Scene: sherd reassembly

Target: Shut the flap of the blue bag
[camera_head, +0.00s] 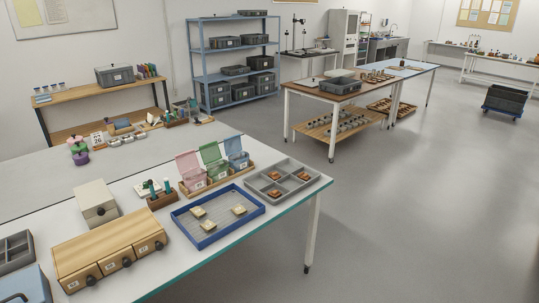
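The blue bag (238,160) stands at the right end of a row of three small bags on the white table. Its flap (233,144) is raised and leans back from the opening, so the bag is open. The green bag (217,170) stands directly to its left, and the pink bag (193,179) is left of that. Their flaps are raised too. The bags sit on a wooden tray (225,181). What is inside the bags is too small to tell. Neither of my grippers shows in this view.
In front of the bags lies a blue-rimmed tray (206,243) with sherds. A grey divided tray (318,179) is to their right. A wooden drawer box (108,239), a beige box (95,201) and a small rack (160,200) stand left. The floor right of the table is clear.

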